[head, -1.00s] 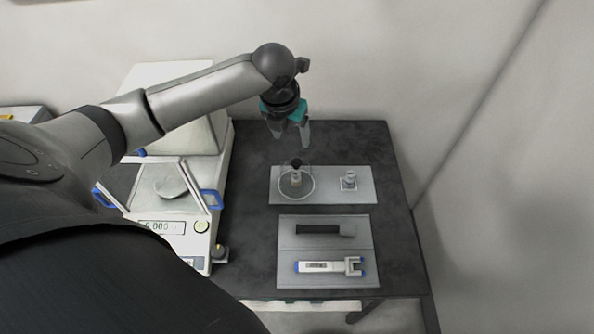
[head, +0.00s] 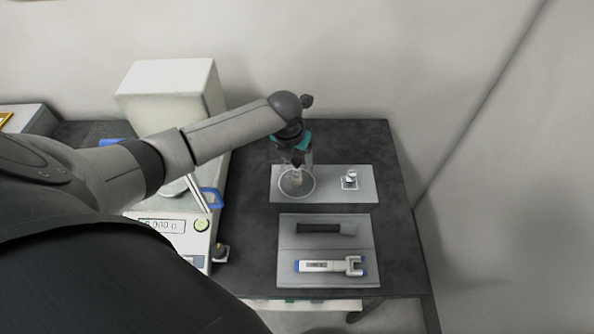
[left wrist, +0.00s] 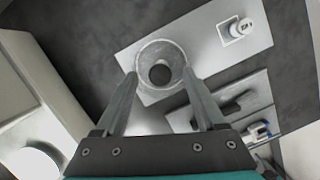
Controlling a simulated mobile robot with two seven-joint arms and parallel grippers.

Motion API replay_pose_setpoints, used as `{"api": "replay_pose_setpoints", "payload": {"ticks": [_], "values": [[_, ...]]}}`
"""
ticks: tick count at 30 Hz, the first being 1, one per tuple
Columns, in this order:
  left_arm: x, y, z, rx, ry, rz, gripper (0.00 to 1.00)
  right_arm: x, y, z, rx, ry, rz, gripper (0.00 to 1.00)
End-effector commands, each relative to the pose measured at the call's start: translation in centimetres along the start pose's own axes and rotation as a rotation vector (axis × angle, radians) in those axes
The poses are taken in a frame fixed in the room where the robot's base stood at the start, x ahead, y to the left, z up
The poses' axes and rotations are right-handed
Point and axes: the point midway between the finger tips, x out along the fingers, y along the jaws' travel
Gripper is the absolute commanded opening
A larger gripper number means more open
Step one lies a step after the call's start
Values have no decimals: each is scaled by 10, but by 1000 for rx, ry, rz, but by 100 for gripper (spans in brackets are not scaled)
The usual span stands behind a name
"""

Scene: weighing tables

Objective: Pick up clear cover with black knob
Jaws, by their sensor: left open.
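The clear cover (head: 309,189) stands on the grey tray (head: 330,194) in the head view, with a small item under it. Its dark knob (left wrist: 160,74) shows in the left wrist view inside the cover's round rim (left wrist: 176,57). My left gripper (head: 297,160) is open and points down over the cover. In the left wrist view its two fingers (left wrist: 158,82) lie on either side of the knob, and I cannot tell whether they touch it. My right gripper is not in view.
A small white-capped vial (head: 349,178) stands at the tray's right. In front, a second tray (head: 327,249) holds a black-handled tool (head: 325,229) and a pipette-like device (head: 330,266). A balance (head: 173,226) stands at left. The dark table (head: 258,236) is bare between them.

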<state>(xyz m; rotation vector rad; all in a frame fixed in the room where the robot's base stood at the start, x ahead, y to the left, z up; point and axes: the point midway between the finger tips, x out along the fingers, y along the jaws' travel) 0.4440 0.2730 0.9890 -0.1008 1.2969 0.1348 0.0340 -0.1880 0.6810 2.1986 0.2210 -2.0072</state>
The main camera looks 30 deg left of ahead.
Motion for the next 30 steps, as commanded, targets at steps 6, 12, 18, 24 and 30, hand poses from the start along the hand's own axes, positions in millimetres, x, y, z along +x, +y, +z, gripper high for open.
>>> {"api": "replay_pose_setpoints", "payload": {"ticks": [6,12,18,24,30], "values": [[0,0,0,0,0,0,71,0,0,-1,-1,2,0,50],[0,0,0,-1,0,0,48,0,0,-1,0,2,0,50],[0,0,0,-1,0,0,26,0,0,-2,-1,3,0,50],[0,0,0,-1,0,0,3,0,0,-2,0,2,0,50],[0,0,0,-1,0,0,0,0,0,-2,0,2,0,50]]}}
